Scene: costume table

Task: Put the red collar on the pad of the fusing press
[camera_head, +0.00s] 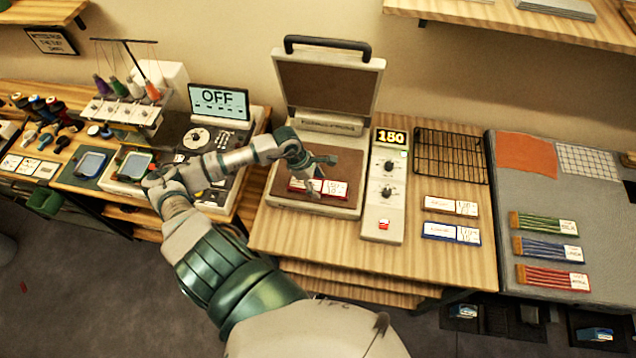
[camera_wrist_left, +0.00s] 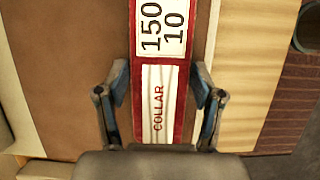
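The red collar (camera_head: 335,188) is a flat red-edged strip with a white "150 10" label and the word COLLAR. It appears to lie flat on the brown pad (camera_head: 285,190) of the open fusing press. My left gripper (camera_head: 320,179) is just above the collar, its fingers spread to either side of it and partly covering it. In the left wrist view the collar (camera_wrist_left: 160,110) runs between the two fingertips (camera_wrist_left: 160,80), with very little room at its edges. They look open; contact is hard to tell. My right gripper is in neither view.
The raised press lid (camera_head: 325,88) stands behind the pad. A control panel (camera_head: 385,205) reading 150 is to its right. An OFF screen (camera_head: 219,100) stands left.

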